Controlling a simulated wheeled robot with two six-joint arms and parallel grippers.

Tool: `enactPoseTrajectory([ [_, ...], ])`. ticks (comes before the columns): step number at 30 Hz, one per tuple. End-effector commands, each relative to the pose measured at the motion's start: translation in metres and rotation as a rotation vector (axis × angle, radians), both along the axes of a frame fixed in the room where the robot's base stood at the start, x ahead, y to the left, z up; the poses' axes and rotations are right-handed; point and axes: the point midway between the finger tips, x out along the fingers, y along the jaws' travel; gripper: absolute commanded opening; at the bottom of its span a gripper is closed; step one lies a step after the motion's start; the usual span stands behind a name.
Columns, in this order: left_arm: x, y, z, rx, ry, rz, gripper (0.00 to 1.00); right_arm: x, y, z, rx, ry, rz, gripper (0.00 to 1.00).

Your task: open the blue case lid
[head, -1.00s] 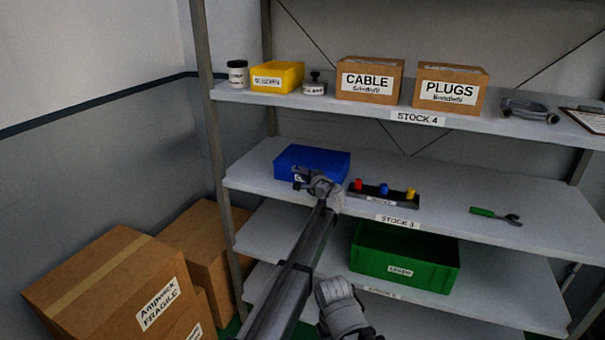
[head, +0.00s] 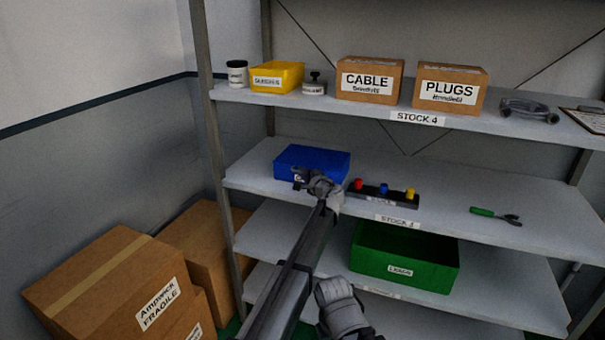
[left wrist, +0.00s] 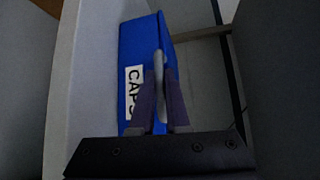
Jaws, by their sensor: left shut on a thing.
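The blue case (head: 318,160) sits on the middle shelf at the left, with its lid down. In the left wrist view the blue case (left wrist: 144,45) shows from close by, with a white label (left wrist: 134,90) reading "CAPS" partly hidden by a finger. My left gripper (head: 301,178) is at the front of the case. In the left wrist view my left gripper (left wrist: 160,85) is shut on a thin grey tab (left wrist: 159,62) at the case front, likely the lid's handle.
A black rack with red, blue and yellow knobs (head: 383,193) stands right of the case. A green-handled tool (head: 496,216) lies further right. The upper shelf (head: 375,114) holds boxes and jars above the case. A green bin (head: 404,258) stands on the shelf below.

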Motion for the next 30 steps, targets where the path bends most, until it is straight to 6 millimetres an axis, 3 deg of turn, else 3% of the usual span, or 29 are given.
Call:
enactPoseTrajectory([
  [10,-0.001,0.0,0.001,-0.001,0.002,0.0,0.0,0.0,0.0,0.001,0.0,0.0,0.0,0.5],
  [14,0.0,0.0,0.007,0.004,0.017,0.001,0.0,0.0,0.0,0.01,0.0,0.0,0.0,0.5],
  [27,0.008,-0.003,0.061,0.069,0.215,0.001,0.0,0.0,0.0,0.094,0.0,0.0,0.0,0.5],
  [30,0.011,-0.004,0.07,0.078,0.236,-0.001,0.0,0.0,0.0,0.106,0.0,0.0,0.0,0.5],
])
